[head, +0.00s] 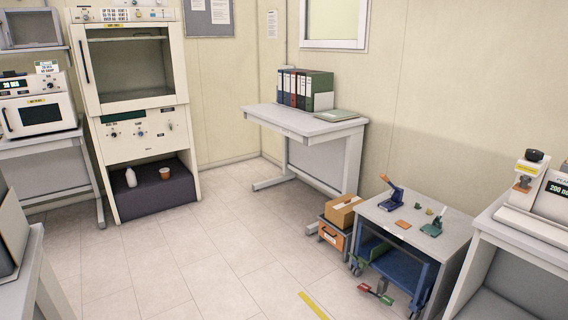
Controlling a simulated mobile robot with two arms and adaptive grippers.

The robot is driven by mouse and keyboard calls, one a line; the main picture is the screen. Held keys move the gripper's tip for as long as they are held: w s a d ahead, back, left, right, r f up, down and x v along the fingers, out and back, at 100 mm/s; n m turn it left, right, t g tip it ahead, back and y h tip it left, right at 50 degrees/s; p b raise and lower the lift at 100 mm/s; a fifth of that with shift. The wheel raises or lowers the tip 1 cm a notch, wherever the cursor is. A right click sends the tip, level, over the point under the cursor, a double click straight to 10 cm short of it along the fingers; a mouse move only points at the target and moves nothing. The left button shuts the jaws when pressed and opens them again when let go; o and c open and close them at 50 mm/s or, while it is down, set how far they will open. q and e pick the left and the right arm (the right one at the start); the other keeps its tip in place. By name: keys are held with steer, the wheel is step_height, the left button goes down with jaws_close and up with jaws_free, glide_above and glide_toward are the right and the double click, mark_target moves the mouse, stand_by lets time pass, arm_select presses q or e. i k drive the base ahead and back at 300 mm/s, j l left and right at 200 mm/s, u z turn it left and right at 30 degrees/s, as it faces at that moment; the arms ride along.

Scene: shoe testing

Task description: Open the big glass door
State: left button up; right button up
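The big glass door (130,65) is on the front of the tall cream cabinet (144,130) at the back left. It has a cream frame around a large dark pane, with a dark vertical handle (84,62) on its left side. The door looks closed, and a shelf shows through the pane. Neither of my grippers is in view.
A small oven (38,105) stands on a bench left of the cabinet. A desk with binders (305,89) stands at the back. A tool cart (415,240) and a cardboard box (343,211) are at the right. The middle floor (190,260) is clear.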

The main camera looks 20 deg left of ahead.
mark_target(79, 37)
steer(key=i+j+u, duration=0.25)
steer(key=i+u, duration=0.15)
steer(key=i, duration=0.2)
steer(key=i+j+u, duration=0.1)
steer(key=i+u, duration=0.3)
steer(key=i, duration=0.15)
steer(key=i+l+u, duration=0.1)
steer(key=i+u, duration=0.25)
steer(key=i, duration=0.25)
steer(key=i+l+u, duration=0.4)
steer(key=i, duration=0.2)
steer(key=j, duration=0.1)
